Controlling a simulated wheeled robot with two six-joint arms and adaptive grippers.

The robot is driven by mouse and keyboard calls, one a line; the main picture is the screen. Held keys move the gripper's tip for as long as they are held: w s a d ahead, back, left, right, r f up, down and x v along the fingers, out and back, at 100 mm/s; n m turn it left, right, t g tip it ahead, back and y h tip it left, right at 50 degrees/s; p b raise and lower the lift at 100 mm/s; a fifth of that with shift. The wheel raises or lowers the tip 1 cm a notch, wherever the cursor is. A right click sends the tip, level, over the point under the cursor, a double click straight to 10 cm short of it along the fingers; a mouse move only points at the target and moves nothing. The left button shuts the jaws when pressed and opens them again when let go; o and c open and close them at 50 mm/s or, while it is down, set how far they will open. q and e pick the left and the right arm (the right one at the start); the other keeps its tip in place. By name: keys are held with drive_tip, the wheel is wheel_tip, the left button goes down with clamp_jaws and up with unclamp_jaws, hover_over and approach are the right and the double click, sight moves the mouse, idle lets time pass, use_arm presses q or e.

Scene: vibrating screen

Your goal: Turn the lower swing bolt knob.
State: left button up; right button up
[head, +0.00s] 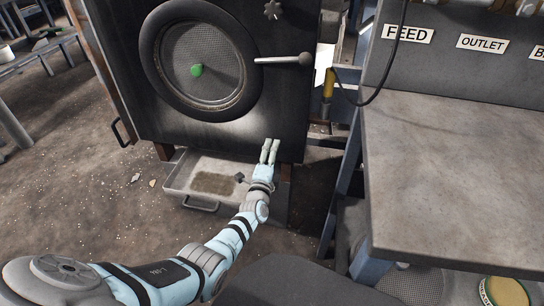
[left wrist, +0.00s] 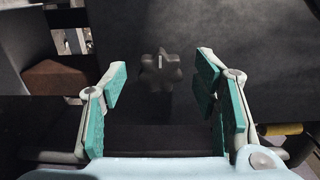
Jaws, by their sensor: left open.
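In the left wrist view a dark star-shaped knob (left wrist: 160,72) with a light mark near its top sits ahead, centred in the gap between my fingers. My left gripper (left wrist: 165,85) is open, with its teal pads on either side of the knob, and I see no contact. In the head view my left gripper (head: 270,152) is at the lower right edge of the dark machine panel (head: 215,135); the lower knob cannot be made out there. A similar upper knob (head: 273,9) shows at the top of the panel. My right gripper is in neither view.
A tray (head: 180,180) sits below, beside my left arm. A grey table (head: 450,170) stands to the right.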

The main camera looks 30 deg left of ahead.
use_arm(q)
drive_tip(key=shift+c, duration=0.6)
drive_tip(key=c, duration=1)
